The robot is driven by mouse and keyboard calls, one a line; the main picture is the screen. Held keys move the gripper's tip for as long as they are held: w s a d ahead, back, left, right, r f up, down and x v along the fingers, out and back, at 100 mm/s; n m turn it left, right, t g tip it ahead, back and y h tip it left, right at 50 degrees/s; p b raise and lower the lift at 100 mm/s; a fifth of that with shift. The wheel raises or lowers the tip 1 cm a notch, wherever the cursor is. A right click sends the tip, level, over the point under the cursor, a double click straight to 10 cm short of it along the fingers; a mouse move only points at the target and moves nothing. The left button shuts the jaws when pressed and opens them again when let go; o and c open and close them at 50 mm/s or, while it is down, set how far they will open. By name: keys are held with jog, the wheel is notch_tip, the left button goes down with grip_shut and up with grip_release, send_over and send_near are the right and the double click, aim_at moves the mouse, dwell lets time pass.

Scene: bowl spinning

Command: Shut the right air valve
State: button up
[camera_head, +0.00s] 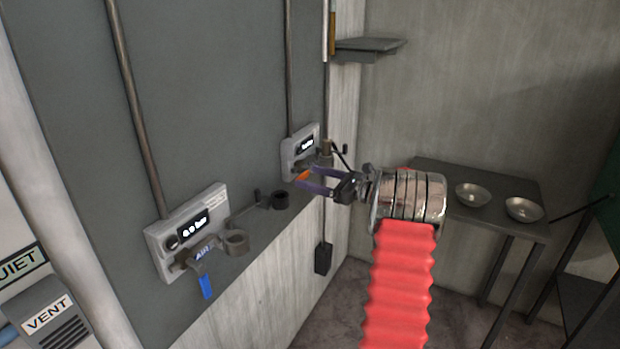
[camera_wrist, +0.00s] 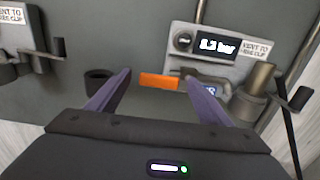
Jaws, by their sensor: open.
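The right air valve's orange lever (camera_wrist: 159,81) sticks out sideways to the left from its panel (camera_wrist: 245,38) in the wrist view. It also shows in the head view (camera_head: 304,177). The panel's display (camera_wrist: 217,46) looks like 8.3 bar, with the first digit unclear. My gripper (camera_wrist: 157,76) is open, with one purple finger on each side of the lever. I cannot tell whether either finger touches it. In the head view my gripper (camera_head: 308,178) is at the right panel (camera_head: 300,152). The right finger partly hides the valve body and its label.
The left valve panel (camera_head: 188,230) reads about 0.0 bar, and its blue lever (camera_head: 206,284) hangs down. Grey holders (camera_head: 236,242) and a black ring (camera_head: 280,200) stick out between the panels. A dark table (camera_head: 440,176) with two metal bowls stands right of my arm.

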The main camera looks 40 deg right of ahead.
jog(key=shift+w+a, duration=0.2)
jog(key=shift+w, duration=0.4)
jog(key=shift+c, duration=0.5)
jog(key=c, duration=1.4)
